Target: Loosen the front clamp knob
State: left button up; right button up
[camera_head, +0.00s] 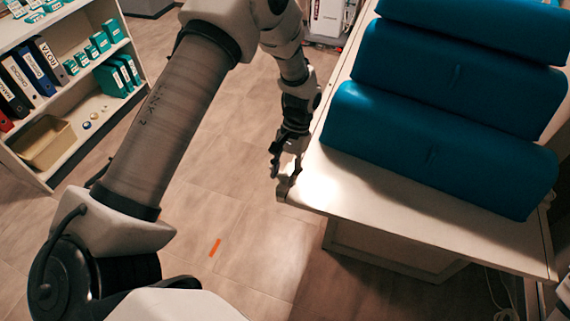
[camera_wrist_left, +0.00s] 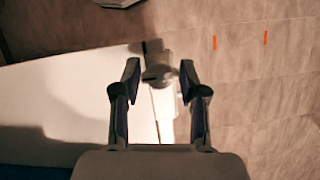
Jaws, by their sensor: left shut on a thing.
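My left gripper (camera_head: 283,168) is at the left corner of the white table (camera_head: 400,205), pointing down. In the left wrist view its two fingers (camera_wrist_left: 159,75) stand on either side of the grey front clamp knob (camera_wrist_left: 158,72) and are shut on it. A pale clamp bar (camera_wrist_left: 164,105) runs from the knob toward the gripper's palm, along the table's edge. In the head view the knob is mostly hidden by the fingers and too small to make out. My right gripper is not in view.
Blue padded cushions (camera_head: 440,135) lie on the table, right of the gripper. A shelf (camera_head: 85,130) with binders, teal boxes and a tan tray (camera_head: 45,142) stands at the left. The tiled floor between is clear, with an orange strip (camera_head: 215,247) on it.

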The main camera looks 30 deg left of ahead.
pick_arm(q)
jog(key=shift+r+n+h, duration=0.1)
jog(key=shift+n+h, duration=0.3)
jog(key=shift+n, duration=0.6)
jog(key=shift+p, duration=0.3)
jog(key=o, duration=1.1)
jog(key=v, duration=1.2)
jog(key=shift+s, duration=0.1)
